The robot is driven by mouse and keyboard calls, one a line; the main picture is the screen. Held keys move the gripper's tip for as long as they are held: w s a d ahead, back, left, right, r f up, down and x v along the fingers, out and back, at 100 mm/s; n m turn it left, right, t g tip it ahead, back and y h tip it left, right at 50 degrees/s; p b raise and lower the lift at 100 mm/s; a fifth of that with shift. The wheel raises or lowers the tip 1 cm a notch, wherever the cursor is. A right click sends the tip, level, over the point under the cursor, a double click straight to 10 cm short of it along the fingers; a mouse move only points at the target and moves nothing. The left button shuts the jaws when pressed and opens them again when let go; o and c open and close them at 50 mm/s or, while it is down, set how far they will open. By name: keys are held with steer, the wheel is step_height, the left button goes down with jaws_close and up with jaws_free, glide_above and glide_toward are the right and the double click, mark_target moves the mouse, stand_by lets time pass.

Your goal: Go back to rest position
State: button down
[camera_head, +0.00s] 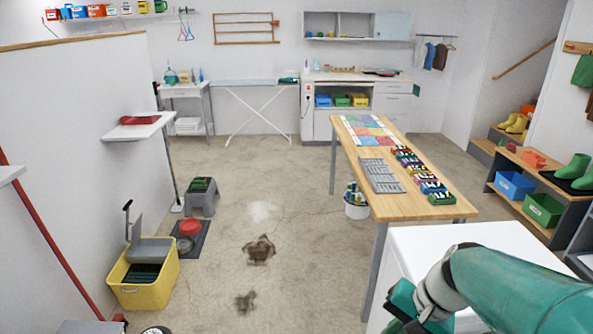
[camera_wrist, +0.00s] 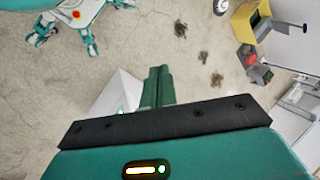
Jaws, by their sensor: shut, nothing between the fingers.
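My arm reaches in from the lower right of the head view, over a white surface (camera_head: 440,250). In the wrist view my gripper (camera_wrist: 158,72) has its two green fingers side by side, pressed together with nothing between them. The fingers point out over the concrete floor, past the white surface (camera_wrist: 118,95). My own teal and white body and legs show at the upper left of the wrist view. The fingertips are not clear in the head view.
A wooden table (camera_head: 415,206) with several coloured items stands just beyond the white surface. A yellow bucket (camera_head: 146,287) and a grey step stool (camera_head: 201,196) stand at left. Dark stains (camera_head: 259,250) mark the open floor between. A shoe rack (camera_head: 545,190) is at right.

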steer(key=s+a+r+n+t+h, duration=0.2)
steer(key=s+r+n+t+h, duration=0.2)
steer(key=s+r+n, duration=0.2)
step_height(320, 180, up, 3)
steer(key=shift+s+a+f+h, duration=0.15)
steer(key=shift+f+h, duration=0.05)
steer(key=shift+h, duration=0.1)
stand_by(0.5)
